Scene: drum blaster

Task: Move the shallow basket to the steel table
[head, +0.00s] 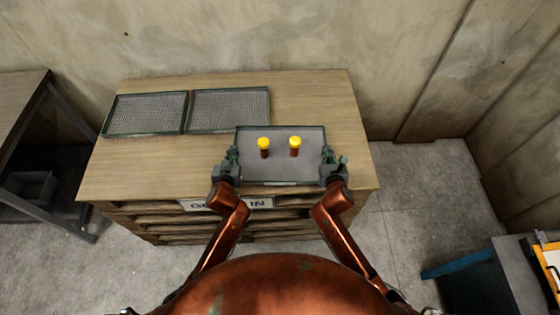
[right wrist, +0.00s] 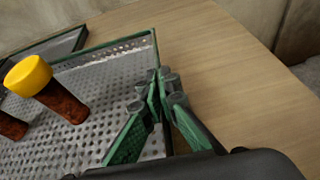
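The shallow basket (head: 280,181) is a grey perforated tray with a dark green rim, at the front right of the wooden pallet-stack table (head: 310,97). It holds two brown bottles with yellow caps (head: 263,147) (head: 295,146). My left gripper (head: 232,155) is at its left rim, its fingers small and close together on it. My right gripper (head: 333,158) is at its right rim; in the right wrist view its green fingers (right wrist: 160,82) close on the rim (right wrist: 154,48). I cannot tell whether the basket touches the wood. A table with metal legs (head: 68,118), possibly the steel table, stands at the left edge.
Two empty mesh trays (head: 146,113) (head: 228,110) lie side by side at the back left of the wooden table. A sign (head: 228,203) is on its front. A grey unit (head: 490,278) with a blue part stands at the lower right. Concrete floor (head: 430,200) is clear at right.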

